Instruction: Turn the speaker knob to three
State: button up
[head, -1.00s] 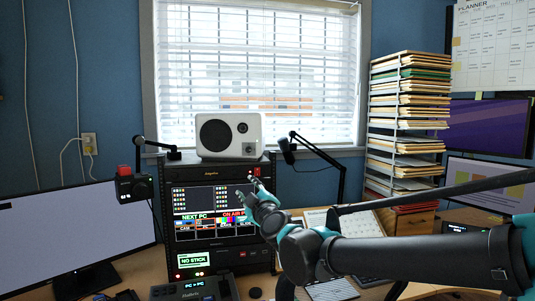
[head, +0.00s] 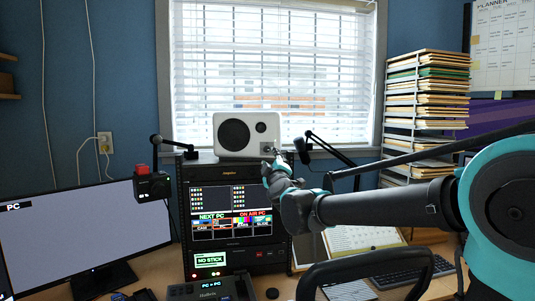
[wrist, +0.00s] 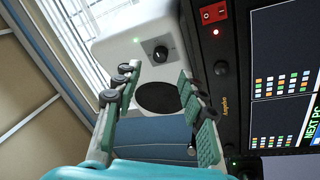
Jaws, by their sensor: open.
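The white speaker (head: 231,151) stands on top of the black equipment rack, in front of the window. Its knob is at the lower right of its face, by my gripper (head: 271,157) in the head view. In the wrist view the speaker (wrist: 119,52) fills the upper middle. The scale is too small to read.
The rack (head: 184,215) has a lit screen (head: 232,197); a red switch (wrist: 213,14) and small dark knob show in the wrist view. A red-topped box on an arm (head: 151,187) is at left. Another dark jointed arm (head: 330,153) and a paper stack (head: 428,100) are at right.

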aim_at(266, 150)
jog(key=x, duration=0.7)
jog(key=shift+c, duration=0.2)
grip_shut()
